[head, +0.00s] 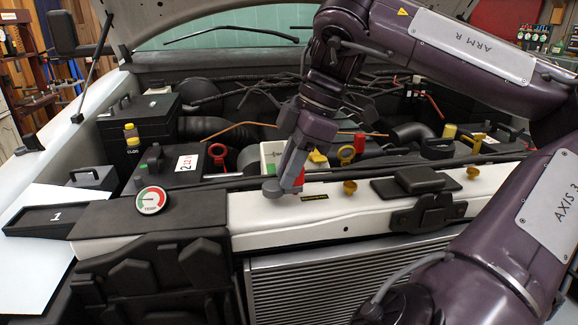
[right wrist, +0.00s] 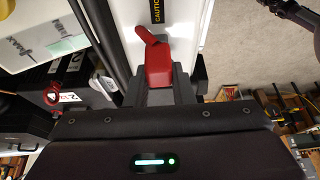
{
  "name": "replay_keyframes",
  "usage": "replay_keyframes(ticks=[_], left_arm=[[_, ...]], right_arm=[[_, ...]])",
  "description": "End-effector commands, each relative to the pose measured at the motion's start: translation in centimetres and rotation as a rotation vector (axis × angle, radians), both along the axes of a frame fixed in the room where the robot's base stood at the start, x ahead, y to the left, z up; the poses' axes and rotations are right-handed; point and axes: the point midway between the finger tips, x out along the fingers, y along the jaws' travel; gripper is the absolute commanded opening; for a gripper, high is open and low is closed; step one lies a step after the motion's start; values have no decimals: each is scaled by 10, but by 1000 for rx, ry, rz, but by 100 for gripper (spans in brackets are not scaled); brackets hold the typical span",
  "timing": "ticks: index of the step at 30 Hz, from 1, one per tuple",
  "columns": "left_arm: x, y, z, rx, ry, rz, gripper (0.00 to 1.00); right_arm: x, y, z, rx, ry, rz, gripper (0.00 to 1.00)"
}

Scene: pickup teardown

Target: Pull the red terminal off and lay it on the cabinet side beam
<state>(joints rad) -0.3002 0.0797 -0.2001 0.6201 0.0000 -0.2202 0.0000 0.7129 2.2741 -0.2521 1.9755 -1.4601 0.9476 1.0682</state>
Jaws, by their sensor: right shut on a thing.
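My right gripper (head: 284,186) points down at the white cabinet side beam (head: 252,215), near its left part. It is shut on the red terminal (head: 299,178), which shows as a small red patch beside the grey fingers. In the right wrist view the red terminal (right wrist: 158,66) sits between the fingers, with a red tab slanting up to the left, over the white beam (right wrist: 185,18). I cannot tell whether the terminal touches the beam. My left gripper is not in view.
Behind the beam is a white-topped battery (head: 269,152). A red ring handle (head: 217,152) and a yellow cap (head: 317,157) stand nearby. A black latch (head: 425,212) and a brass knob (head: 349,187) sit farther right on the beam. A round gauge (head: 150,200) is at left.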

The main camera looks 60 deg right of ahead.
Motion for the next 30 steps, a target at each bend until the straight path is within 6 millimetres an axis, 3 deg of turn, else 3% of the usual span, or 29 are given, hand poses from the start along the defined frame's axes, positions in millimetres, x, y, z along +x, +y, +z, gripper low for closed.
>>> replay_keyframes(ticks=[24,25,30], left_arm=[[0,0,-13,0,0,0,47],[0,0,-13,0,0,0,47],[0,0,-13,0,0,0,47]], right_arm=[[-1,1,-15,0,-1,0,0],[-1,1,-15,0,-1,0,24],[-1,1,-15,1,-1,0,46]])
